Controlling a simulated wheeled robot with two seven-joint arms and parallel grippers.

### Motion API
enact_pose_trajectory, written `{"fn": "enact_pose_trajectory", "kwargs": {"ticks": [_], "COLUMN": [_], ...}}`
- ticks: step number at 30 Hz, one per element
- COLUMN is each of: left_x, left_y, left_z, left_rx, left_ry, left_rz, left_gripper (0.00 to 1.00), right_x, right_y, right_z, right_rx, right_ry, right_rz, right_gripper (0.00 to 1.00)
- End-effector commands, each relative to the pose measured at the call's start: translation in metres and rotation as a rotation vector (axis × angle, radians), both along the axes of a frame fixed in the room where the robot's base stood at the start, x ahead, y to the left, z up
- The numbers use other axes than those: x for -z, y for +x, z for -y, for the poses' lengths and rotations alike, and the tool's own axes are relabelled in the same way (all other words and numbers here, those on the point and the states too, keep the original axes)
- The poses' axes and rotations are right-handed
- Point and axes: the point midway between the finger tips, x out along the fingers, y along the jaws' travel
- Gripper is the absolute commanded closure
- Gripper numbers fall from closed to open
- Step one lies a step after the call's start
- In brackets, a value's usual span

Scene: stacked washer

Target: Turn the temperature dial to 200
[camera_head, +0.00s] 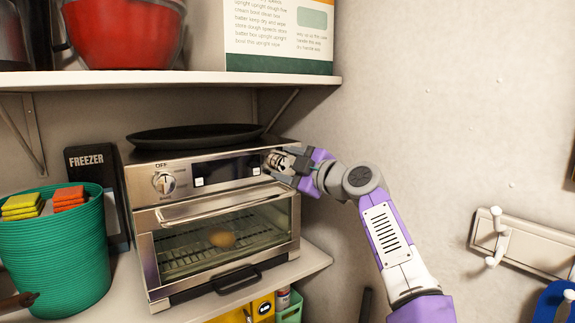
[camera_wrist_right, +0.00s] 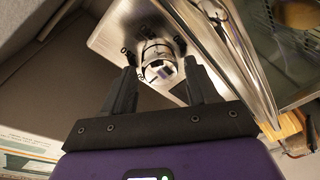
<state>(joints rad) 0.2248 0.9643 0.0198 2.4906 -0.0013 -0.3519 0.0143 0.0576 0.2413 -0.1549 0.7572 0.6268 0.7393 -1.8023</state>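A steel toaster oven (camera_head: 230,166) stands on the lower shelf, with its glass door shut. In the head view, my right gripper (camera_head: 279,163) is at the right end of its control panel and partly hides the dial there. In the right wrist view, that round metal dial (camera_wrist_right: 158,68) sits between the fingertips of my right gripper (camera_wrist_right: 160,68). The fingers are apart, with a narrow gap beside the dial. Another dial (camera_head: 163,183), marked OFF above, is at the panel's left end. My left gripper is out of view.
A black pan (camera_head: 195,136) lies on the oven. A green basket (camera_head: 55,255) with sponges stands at left, beside a dark FREEZER box (camera_head: 95,165). An upper shelf (camera_head: 150,82) overhangs the oven. A hook rail (camera_head: 525,243) is on the right wall.

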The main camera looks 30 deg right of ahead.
Motion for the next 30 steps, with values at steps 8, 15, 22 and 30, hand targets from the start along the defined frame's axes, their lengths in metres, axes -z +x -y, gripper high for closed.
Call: {"fn": "enact_pose_trajectory", "kwargs": {"ticks": [8,15,22,30], "left_x": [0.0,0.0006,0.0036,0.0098], "left_y": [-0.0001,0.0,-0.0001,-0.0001], "left_z": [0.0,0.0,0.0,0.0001], "left_rx": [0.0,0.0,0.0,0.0], "left_ry": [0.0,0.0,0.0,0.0], "left_rz": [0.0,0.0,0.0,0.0], "left_gripper": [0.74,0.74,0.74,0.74], "right_x": [-0.0001,0.0,0.0005,0.0011], "right_y": [-0.0002,-0.0002,-0.0002,-0.0003], "right_z": [0.0001,0.0003,0.0003,0.0009], "right_rx": [0.0,0.0,-0.001,0.0], "right_ry": [0.0,0.018,0.113,0.336], "right_rz": [0.0,-0.002,-0.009,-0.026], "right_gripper": [0.85,0.88,0.88,0.88]}}
